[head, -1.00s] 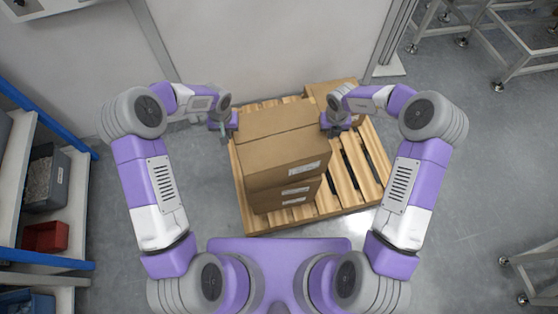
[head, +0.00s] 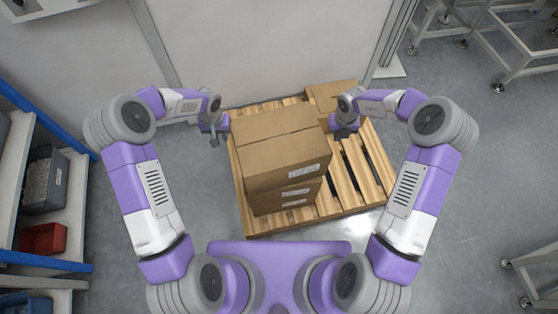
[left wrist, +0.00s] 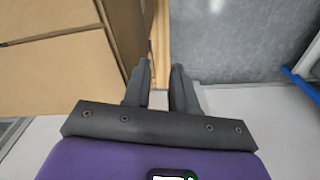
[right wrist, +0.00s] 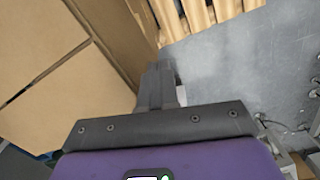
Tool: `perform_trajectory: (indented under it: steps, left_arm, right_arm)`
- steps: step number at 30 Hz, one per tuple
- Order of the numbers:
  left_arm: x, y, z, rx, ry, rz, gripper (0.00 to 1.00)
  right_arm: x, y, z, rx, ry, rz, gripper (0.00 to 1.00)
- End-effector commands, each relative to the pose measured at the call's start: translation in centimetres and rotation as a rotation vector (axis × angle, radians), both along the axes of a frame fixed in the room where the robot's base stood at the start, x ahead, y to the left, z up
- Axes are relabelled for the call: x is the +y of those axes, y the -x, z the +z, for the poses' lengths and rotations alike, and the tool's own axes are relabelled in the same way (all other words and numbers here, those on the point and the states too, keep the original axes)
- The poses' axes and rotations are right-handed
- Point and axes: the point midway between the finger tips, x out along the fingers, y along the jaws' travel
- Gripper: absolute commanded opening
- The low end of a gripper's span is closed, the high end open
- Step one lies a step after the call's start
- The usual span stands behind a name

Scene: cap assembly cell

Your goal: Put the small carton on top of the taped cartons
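A brown carton (head: 285,165) sits on top of a stack. Below it are more labelled cartons (head: 296,190), with their edges roughly in line. From the label and size alone I cannot tell which is the small one. My left gripper (head: 214,138) is beside the stack's left side, apart from it; the left wrist view shows a narrow gap between its fingers (left wrist: 160,85), with nothing held. My right gripper (head: 345,132) is beside the stack's right side, with a small gap to it. Its fingers (right wrist: 166,82) look closed together and empty. The top carton fills the left of both wrist views.
The stack stands on a wooden pallet (head: 362,180), whose right slats are bare. Another carton (head: 328,92) lies at the pallet's back right. A wall panel (head: 250,50) rises behind. A shelf with bins (head: 43,238) is at the left, metal frames (head: 510,65) at the right.

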Motion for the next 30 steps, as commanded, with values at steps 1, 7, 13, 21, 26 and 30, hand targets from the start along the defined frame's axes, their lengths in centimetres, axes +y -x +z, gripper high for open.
perform_trajectory:
  steps: [1, 7, 13, 21, 26, 30]
  left_arm:
    - [0.1, 0.0, 0.0, 0.0, -0.001, 0.0, 0.26]
    - [0.2, 0.0, 0.0, 0.0, -0.003, 0.002, 0.26]
    - [0.3, 0.0, 0.0, 0.0, -0.004, 0.003, 0.26]
    - [0.3, 0.0, 0.6, -0.002, -0.004, 0.004, 0.26]
    - [0.3, 0.1, 3.0, -0.004, -0.004, 0.003, 0.26]
    - [0.3, 0.3, 6.1, -0.006, -0.005, 0.003, 0.26]
  right_arm:
    - [-0.1, 0.0, 0.0, 0.0, 0.001, -0.001, 0.0]
    - [-0.2, 0.0, 0.0, 0.001, 0.003, -0.002, 0.09]
    - [-0.3, 0.0, 0.0, 0.001, 0.004, -0.002, 0.26]
    - [-0.3, 0.0, 0.0, 0.001, 0.005, -0.002, 0.26]
    - [-0.3, 0.0, 0.0, 0.001, 0.005, -0.002, 0.26]
    - [-0.3, 0.0, 0.0, 0.002, 0.005, -0.002, 0.26]
